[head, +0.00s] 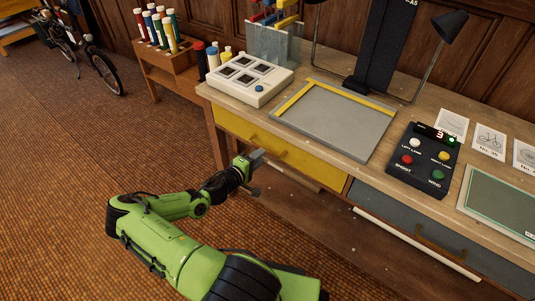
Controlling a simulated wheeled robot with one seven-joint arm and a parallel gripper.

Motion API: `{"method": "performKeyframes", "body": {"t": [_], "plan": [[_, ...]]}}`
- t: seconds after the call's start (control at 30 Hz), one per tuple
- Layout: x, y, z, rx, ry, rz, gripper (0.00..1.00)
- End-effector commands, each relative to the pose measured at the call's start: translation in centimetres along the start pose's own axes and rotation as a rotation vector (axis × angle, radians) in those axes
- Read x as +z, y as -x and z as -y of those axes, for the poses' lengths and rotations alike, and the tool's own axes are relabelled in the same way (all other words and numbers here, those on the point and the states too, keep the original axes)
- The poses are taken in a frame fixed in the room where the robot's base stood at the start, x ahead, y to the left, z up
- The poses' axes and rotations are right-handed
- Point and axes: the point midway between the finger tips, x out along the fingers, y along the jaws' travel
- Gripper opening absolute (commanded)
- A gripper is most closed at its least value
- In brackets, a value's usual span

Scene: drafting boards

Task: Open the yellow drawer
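The yellow drawer (316,164) is set under the left part of the wooden desk. Its front looks flush with the desk, so it appears closed. My gripper (257,172) is in front of the drawer's lower left part, with its two grey fingers spread apart. I see nothing between the fingers. I cannot tell whether the fingers touch the drawer.
A grey drawer (424,231) with a handle is to the right. On the desk (390,178) are a white box (262,96), a grey tray (336,119) and a black button panel (409,178). A wooden rack (185,78) stands left.

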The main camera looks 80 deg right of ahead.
Motion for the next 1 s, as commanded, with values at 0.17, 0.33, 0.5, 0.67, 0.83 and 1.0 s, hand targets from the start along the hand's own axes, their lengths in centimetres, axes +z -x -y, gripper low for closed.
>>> {"method": "performKeyframes", "body": {"t": [0.17,0.33,0.5,0.67,0.83,1.0], "plan": [[0.1,-4.0,0.2,0.0,-0.001,0.002,0.3],[0.0,-5.6,0.1,-0.001,0.0,0.0,0.3],[0.0,-5.7,0.0,-0.001,0.001,0.0,0.3],[0.0,-5.7,0.0,-0.001,0.001,0.0,0.18],[0.0,-5.7,0.0,-0.001,0.0,0.001,0.0],[0.0,-5.6,0.0,-0.001,0.0,0.001,0.0]]}}
